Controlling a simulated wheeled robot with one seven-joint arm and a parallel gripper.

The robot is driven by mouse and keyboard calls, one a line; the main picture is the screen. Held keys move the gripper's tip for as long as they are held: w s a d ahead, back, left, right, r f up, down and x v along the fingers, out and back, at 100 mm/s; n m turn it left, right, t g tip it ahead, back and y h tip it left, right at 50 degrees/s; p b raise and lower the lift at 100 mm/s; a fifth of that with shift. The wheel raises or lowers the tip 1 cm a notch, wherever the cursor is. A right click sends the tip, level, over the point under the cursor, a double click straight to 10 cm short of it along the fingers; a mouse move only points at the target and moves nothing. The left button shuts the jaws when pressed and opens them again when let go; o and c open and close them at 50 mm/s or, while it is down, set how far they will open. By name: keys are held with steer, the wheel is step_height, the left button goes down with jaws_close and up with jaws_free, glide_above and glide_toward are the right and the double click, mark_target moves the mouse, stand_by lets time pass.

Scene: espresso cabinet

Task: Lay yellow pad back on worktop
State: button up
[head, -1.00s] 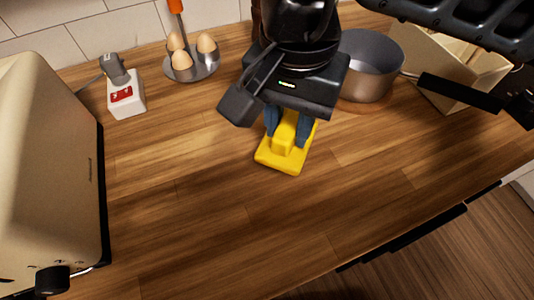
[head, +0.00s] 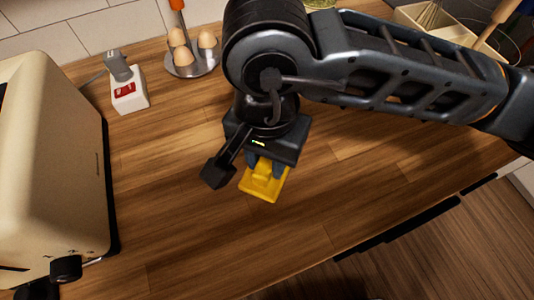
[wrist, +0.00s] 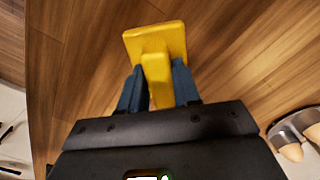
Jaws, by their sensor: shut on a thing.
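The yellow pad (head: 263,184) has a flat base and a raised grip block on top. In the head view it is over the middle of the wooden worktop (head: 190,225), partly covered by my gripper (head: 265,166). The wrist view also shows the yellow pad (wrist: 158,45), with the two blue fingers of my gripper (wrist: 158,88) shut on its raised block from both sides. I cannot tell whether the pad's underside touches the worktop or is a little above it.
A cream toaster (head: 55,165) stands at the left. A socket block (head: 130,95) and an egg holder (head: 195,65) with eggs are at the back. A cream box (head: 425,22) is at the back right. The worktop in front of the pad is clear.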

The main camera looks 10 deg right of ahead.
mark_target(266, 161)
steer(key=shift+f, duration=0.15)
steer(key=o, duration=0.9)
steer(key=shift+o, duration=0.2)
steer(key=shift+r, duration=0.2)
step_height(266, 161, up, 12)
steer(key=b, duration=0.1)
steer(key=shift+b, duration=0.3)
steer(key=shift+s, duration=0.1)
